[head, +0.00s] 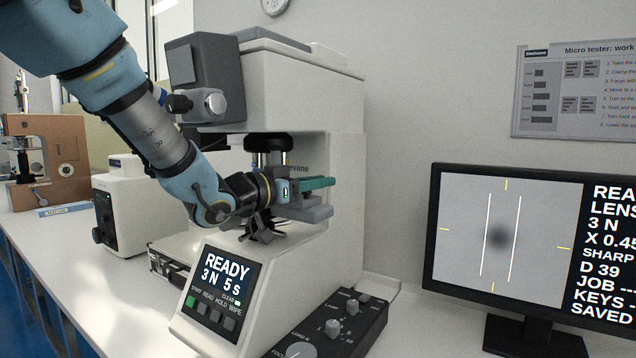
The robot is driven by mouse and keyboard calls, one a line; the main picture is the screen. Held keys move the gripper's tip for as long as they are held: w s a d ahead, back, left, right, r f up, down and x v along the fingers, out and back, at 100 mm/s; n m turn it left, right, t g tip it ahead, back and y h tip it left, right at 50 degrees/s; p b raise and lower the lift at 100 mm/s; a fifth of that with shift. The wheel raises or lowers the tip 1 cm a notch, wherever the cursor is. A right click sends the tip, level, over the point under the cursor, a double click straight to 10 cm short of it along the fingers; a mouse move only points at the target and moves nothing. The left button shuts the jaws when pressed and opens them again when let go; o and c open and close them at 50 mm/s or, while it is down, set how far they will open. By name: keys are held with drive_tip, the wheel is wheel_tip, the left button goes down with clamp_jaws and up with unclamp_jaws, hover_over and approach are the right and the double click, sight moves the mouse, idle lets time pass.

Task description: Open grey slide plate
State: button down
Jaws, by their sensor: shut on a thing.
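The white hardness tester (290,95) stands on the bench with its stage under the dark lens turret. The grey slide plate (315,212) shows as a flat light-grey piece at the stage, on the right of my wrist. My gripper (318,185) reaches in from the left, with a teal finger lying just above the plate. It is shut on the plate. The exact contact and the other finger are hidden by the gripper body and wrist. How far the plate is out cannot be told.
The tester's READY panel (217,284) is below my wrist. A black control box (335,325) with knobs stands at front right, and a monitor (530,250) further right. A white instrument (130,207) and a brown one (65,160) stand left. Some white bench top is bare at left.

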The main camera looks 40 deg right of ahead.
drive_tip(key=s+d+b, duration=0.4)
drive_tip(key=s+b, duration=0.3)
drive_tip(key=s, duration=0.8)
drive_tip(key=c, duration=0.7)
unclamp_jaws()
drive_tip(key=a, duration=1.1)
